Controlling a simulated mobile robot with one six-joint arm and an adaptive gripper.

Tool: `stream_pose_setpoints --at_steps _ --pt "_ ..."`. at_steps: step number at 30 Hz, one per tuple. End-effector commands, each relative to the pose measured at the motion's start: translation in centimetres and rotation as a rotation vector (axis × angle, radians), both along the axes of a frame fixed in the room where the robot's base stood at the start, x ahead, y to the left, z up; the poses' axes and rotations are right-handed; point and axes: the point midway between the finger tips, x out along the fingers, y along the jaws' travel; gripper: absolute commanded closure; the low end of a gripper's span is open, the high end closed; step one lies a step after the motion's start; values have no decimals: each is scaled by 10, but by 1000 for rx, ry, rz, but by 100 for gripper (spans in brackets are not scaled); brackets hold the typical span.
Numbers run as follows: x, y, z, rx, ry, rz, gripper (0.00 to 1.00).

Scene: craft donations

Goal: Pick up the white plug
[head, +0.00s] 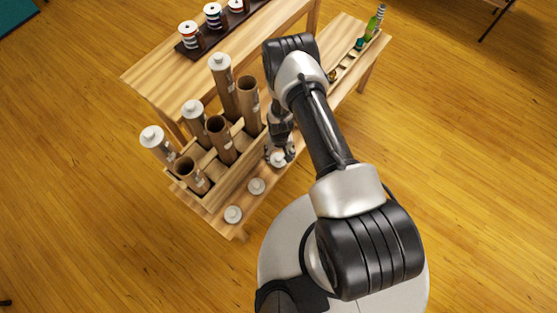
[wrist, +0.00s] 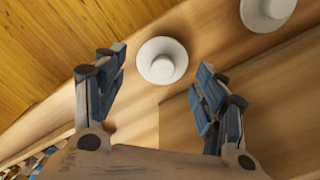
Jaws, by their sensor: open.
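Three white plugs lie in a row on the bench's front ledge in the head view: a near one (head: 233,214), a middle one (head: 256,186) and a far one (head: 278,159). My gripper (head: 281,153) is over the far plug and partly hides it. In the wrist view, my open gripper (wrist: 161,66) has its two blue-padded fingers on either side of a round white plug (wrist: 162,61), which lies slightly beyond the fingertips, not clasped. Another white plug (wrist: 267,12) shows at the top right.
A wooden rack (head: 215,203) holds several cardboard tubes left of my gripper; three have white caps, others are open. A higher wooden table (head: 150,77) with a dark tray of spools (head: 190,37) stands behind. Bottles (head: 372,27) stand at the bench's far end.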

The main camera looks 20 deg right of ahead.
Motion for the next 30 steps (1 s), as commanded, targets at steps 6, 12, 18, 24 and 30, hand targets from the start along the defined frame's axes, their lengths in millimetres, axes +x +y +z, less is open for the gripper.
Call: stream_pose_setpoints --at_steps 6,12,18,24,30 --pt "1 4 -38 0 3 0 35" --pt "2 4 -43 0 1 0 35" --pt "2 4 -43 0 1 0 42" --pt "2 4 -43 0 2 0 55" --pt "2 4 -43 0 2 0 55"
